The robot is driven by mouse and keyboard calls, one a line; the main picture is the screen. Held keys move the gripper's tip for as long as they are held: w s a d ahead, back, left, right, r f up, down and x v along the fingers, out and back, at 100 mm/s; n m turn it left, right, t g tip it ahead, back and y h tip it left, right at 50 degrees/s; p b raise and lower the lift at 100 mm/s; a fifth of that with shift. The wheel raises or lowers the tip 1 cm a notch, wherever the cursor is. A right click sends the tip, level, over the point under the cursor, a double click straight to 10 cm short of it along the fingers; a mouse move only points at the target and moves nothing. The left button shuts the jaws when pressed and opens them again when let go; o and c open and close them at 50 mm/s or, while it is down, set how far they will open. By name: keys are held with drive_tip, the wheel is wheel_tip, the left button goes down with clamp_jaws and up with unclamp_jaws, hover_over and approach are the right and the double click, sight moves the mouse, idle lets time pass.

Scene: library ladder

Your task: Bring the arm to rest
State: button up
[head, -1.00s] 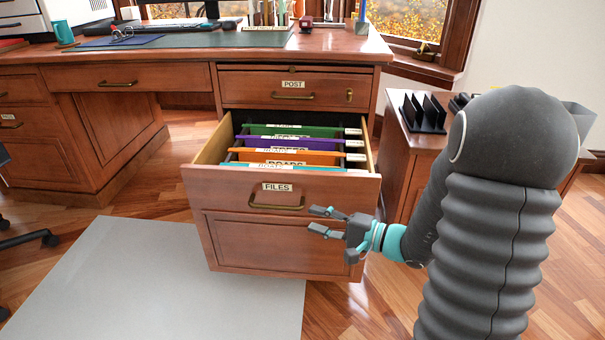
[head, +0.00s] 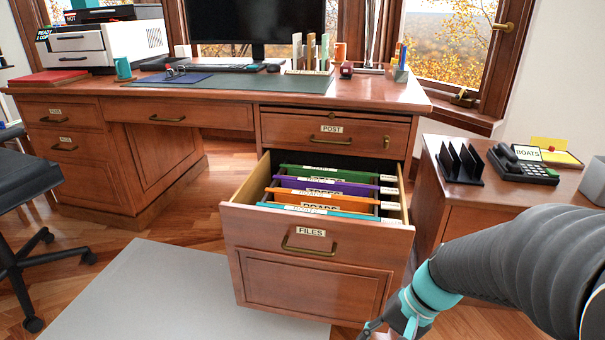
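My arm enters from the lower right, folded low in front of the drawer unit. My gripper (head: 372,331) is at the bottom edge of the head view, below and right of the FILES drawer (head: 312,249). Its fingers are mostly cut off by the frame edge, so I cannot tell if they are open or shut. No object shows in the visible part. The FILES drawer is pulled out, and its brass handle (head: 308,247) is clear of the gripper. Coloured hanging folders (head: 320,190) stand inside the drawer.
The desk (head: 220,100) carries a printer (head: 85,45), a monitor and pen holders. A side cabinet (head: 430,190) at the right holds a black telephone (head: 522,165) and a black rack (head: 460,163). An office chair (head: 25,185) stands left. The grey mat (head: 150,295) is clear.

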drive_tip(key=s+d+r+n+t+h+p, duration=0.1)
drive_tip(key=s+r+n+t+h+p, duration=0.1)
drive_tip(key=r, duration=0.8)
drive_tip(key=s+d+r+n+t+h+p, duration=0.1)
drive_tip(key=s+r+n+t+h+p, duration=0.1)
drive_tip(key=r, duration=0.9)
drive_tip(key=n+t+h+p, duration=0.1)
drive_tip(key=t+p, duration=0.1)
drive_tip(key=shift+s+p, duration=0.15)
drive_tip(key=shift+p, duration=0.25)
